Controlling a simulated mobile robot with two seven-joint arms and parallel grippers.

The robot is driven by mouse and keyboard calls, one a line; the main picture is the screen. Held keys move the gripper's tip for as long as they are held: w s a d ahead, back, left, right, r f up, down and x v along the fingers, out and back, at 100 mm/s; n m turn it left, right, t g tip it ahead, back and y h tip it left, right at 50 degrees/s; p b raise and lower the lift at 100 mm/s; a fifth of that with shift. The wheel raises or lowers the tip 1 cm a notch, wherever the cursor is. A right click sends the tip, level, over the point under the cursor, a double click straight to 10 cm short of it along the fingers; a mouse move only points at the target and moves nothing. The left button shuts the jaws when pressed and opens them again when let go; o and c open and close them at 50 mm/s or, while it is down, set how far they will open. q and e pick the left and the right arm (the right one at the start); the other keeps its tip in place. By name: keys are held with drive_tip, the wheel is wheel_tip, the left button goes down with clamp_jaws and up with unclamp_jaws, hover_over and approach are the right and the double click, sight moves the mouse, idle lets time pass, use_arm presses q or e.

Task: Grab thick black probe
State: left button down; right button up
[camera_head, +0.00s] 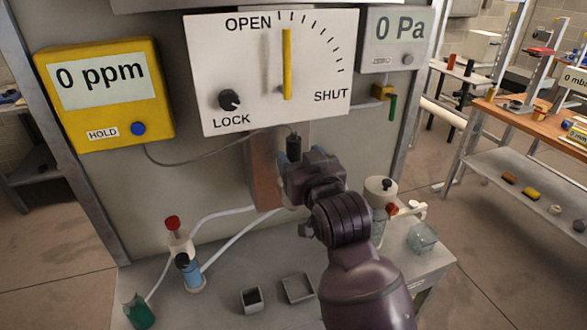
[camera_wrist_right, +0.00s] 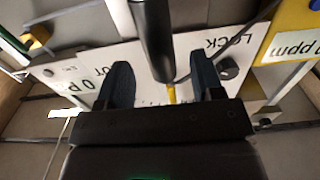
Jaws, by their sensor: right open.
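The thick black probe (camera_head: 293,147) stands upright below the white OPEN/SHUT panel, in front of a brown vertical duct. A thin grey cable runs between it and the yellow 0 ppm meter (camera_head: 104,92). In the right wrist view the probe (camera_wrist_right: 153,38) is a dark cylinder between the two fingers. My right gripper (camera_head: 294,161) is open, with its blue-grey fingers on either side of the probe's lower part. In the wrist view my right gripper (camera_wrist_right: 160,66) shows gaps beside the probe. The gripper body hides the probe's lower end in the head view. My left gripper is out of view.
The white panel (camera_head: 270,110) with a yellow lever and black knob is just above. The bench (camera_head: 215,300) holds a blue-filled bottle (camera_head: 193,275), a green container (camera_head: 138,311), two small trays (camera_head: 297,289) and clear glassware (camera_head: 422,238). White tubes cross behind.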

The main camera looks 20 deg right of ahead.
drive_tip(key=shift+w+a+f+p, duration=0.1)
drive_tip(key=shift+w+p, duration=0.25)
drive_tip(key=shift+w, duration=1)
drive_tip(key=shift+w+f+p, duration=0.1)
drive_tip(key=shift+w+p, duration=0.2)
drive_tip(key=shift+w, duration=1)
drive_tip(key=c, duration=1)
drive_tip(key=shift+c, duration=0.3)
drive_tip(key=shift+r, duration=0.15)
